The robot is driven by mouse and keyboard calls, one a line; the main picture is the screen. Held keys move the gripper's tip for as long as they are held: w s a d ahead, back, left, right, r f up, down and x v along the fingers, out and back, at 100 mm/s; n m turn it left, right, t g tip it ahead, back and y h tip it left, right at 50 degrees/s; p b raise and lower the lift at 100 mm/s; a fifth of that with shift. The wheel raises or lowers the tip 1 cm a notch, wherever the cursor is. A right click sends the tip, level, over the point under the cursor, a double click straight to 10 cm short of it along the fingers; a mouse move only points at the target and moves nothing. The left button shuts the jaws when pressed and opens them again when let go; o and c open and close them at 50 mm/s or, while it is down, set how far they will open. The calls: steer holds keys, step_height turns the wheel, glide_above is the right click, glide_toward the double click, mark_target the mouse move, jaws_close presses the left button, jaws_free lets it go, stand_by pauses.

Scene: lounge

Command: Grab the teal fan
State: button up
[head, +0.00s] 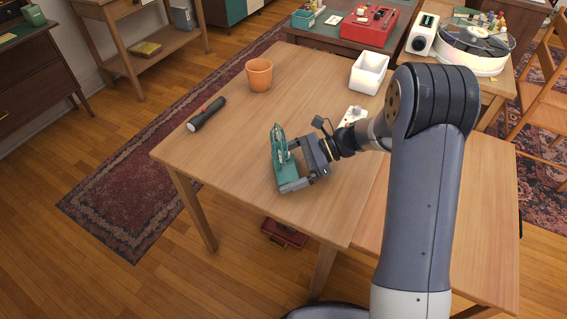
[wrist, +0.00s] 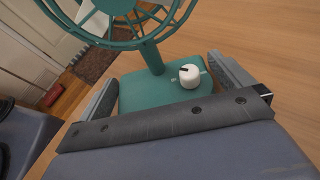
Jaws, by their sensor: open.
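The teal fan (head: 279,147) stands upright on the near part of the wooden table (head: 215,155). In the wrist view its teal base (wrist: 140,92) with a white knob shows close up, with the round cage (wrist: 108,12) above, cut off by the top edge. My gripper (head: 283,166) is open, low over the table. Its two fingers are on either side of the fan's base; I cannot tell whether they touch it.
A black flashlight (head: 206,114) and a terracotta pot (head: 259,75) are on the table left of and beyond the fan. A white bin (head: 368,76) and a white power strip (head: 353,116) are at the right. Bare tabletop lies between.

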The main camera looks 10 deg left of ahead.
steer(key=shift+c, duration=0.4)
steer(key=c, duration=0.9)
steer(key=shift+c, duration=0.2)
